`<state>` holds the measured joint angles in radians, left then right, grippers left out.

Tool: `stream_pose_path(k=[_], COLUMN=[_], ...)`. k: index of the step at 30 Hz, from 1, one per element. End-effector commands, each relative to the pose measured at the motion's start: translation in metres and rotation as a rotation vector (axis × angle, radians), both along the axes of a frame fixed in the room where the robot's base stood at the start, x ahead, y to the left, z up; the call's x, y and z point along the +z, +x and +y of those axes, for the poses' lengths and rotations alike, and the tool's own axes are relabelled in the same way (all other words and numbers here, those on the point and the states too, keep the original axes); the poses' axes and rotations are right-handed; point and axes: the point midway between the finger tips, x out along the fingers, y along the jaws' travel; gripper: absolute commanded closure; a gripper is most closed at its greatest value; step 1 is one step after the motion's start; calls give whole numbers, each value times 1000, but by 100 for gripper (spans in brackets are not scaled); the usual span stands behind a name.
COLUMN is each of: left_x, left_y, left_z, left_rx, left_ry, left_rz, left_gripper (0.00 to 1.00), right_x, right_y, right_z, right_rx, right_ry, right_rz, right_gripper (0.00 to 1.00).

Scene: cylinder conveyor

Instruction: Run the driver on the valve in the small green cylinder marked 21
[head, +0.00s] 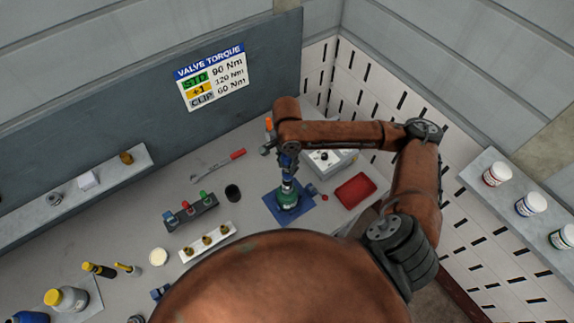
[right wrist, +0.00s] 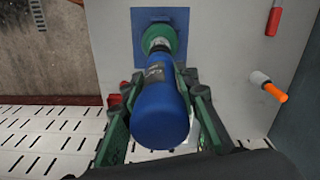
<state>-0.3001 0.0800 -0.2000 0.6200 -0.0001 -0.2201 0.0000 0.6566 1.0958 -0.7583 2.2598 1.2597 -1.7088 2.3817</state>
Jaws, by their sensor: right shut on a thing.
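The small green cylinder (head: 289,203) stands upright on a blue mat (head: 271,212) on the bench; its marking is not readable. It also shows in the right wrist view (right wrist: 172,31), partly hidden by the driver. My right gripper (head: 288,155) is shut on the blue driver (right wrist: 160,113), above the cylinder. The driver's metal nose (right wrist: 158,46) points down at the cylinder's top and overlaps it in the picture. The valve is hidden, so I cannot tell whether the driver is seated on it. My left gripper is not in view.
A grey box (head: 328,162) and a red tray (head: 355,190) stand right of the mat. A dark rack (head: 190,213), a white rack (head: 207,242) and a black cup (head: 233,193) stand left. A red-handled wrench (head: 218,165) lies behind. A torque sign (head: 211,76) hangs on the wall.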

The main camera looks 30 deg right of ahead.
Motion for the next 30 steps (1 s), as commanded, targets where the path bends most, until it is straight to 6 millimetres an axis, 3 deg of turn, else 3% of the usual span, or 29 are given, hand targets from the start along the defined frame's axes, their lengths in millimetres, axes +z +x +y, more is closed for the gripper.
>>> stream_pose_path(k=[16,30], left_x=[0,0], left_y=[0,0], left_z=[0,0], left_rx=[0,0], left_ry=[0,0], left_rz=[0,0], left_gripper=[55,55], right_x=[2,36], right_y=[-2,0], right_z=[1,1], right_rx=[0,1], right_ry=[2,2], right_rz=[6,0], right_gripper=[100,100])
